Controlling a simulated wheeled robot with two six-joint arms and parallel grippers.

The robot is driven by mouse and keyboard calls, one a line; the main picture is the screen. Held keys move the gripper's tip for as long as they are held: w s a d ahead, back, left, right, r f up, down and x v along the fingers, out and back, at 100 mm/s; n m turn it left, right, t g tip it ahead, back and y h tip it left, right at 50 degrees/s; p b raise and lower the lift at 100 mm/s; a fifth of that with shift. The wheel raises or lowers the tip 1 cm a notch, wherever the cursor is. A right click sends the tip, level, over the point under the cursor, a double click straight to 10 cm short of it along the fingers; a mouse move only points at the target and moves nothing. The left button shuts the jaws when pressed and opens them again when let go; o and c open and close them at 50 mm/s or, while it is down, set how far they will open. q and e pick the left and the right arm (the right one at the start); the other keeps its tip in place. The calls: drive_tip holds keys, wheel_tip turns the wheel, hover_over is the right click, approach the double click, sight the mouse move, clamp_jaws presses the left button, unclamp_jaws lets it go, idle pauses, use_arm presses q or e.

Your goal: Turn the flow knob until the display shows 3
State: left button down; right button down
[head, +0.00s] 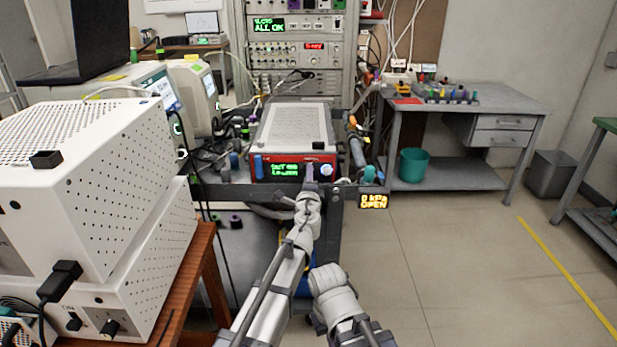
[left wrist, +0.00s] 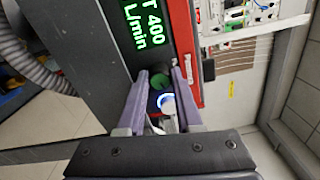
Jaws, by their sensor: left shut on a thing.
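The red-framed device (head: 293,181) stands on a bench straight ahead, with a green-lit display (head: 284,170) whose text is blurred in the head view. In the left wrist view the display (left wrist: 147,25) is turned sideways, cut off at the top, and reads "T 400 L/min". My left gripper (head: 311,170) is at the device's front, right of the display. Its purple fingers are shut on a green knob (left wrist: 158,84), seen between them in the left wrist view. A round white-blue lit part (head: 327,170) sits just right of the fingers. My right gripper's fingers do not show.
White perforated boxes (head: 95,165) stand on a wooden table at the left. A small display (head: 373,201) on the bench edge reads "0 kPa OPEN". A grey table (head: 500,98) with a teal bin (head: 413,165) stands behind.

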use_arm(q)
drive_tip(key=shift+n, duration=2.3)
drive_tip(key=c, duration=0.8)
unclamp_jaws()
drive_tip(key=shift+c, duration=0.2)
